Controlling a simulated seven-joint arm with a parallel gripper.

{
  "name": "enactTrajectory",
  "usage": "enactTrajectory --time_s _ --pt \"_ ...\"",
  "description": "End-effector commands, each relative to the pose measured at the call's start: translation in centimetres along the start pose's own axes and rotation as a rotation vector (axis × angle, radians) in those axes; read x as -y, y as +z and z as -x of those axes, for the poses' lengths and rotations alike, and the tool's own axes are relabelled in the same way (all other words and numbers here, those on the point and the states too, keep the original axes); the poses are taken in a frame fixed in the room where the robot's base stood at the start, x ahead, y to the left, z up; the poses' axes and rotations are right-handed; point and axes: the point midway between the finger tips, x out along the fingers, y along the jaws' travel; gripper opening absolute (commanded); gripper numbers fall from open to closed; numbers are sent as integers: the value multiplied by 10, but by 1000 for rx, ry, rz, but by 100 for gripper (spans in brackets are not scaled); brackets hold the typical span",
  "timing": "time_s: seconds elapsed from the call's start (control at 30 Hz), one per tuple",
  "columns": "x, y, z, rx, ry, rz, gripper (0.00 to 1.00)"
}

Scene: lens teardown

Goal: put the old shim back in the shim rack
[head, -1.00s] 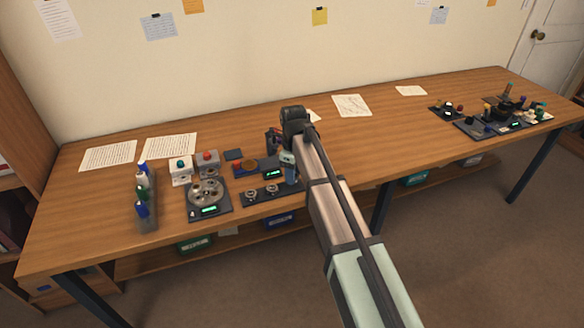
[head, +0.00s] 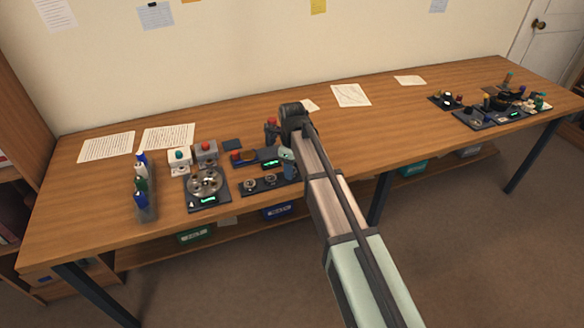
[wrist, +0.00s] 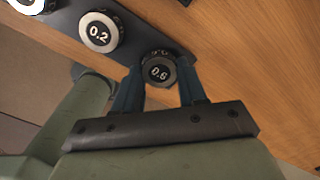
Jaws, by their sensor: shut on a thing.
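The old shim (wrist: 158,74) is a small round disc marked 0.6, held between the blue fingers of my gripper (wrist: 160,80) in the wrist view. It is at the right end of the dark shim rack (wrist: 138,22). A darker round face, also marked 0.6, shows just behind it; I cannot tell whether the shim touches it or is seated. A shim marked 0.2 (wrist: 100,33) sits in the rack to the left. In the head view my gripper (head: 288,170) is at the right end of the rack (head: 260,188), and the held shim is hidden.
A dial unit (head: 207,188) with a green display stands left of the rack. A small display unit (head: 270,163) and a red-topped device (head: 271,131) are close behind it. A bottle holder (head: 146,205) is farther left.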

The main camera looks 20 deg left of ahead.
Motion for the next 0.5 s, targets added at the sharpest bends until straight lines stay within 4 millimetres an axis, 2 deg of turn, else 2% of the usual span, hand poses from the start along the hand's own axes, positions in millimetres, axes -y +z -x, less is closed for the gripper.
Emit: enactTrajectory --time_s 0.5 --pt "0 0 -3 0 0 0 14"
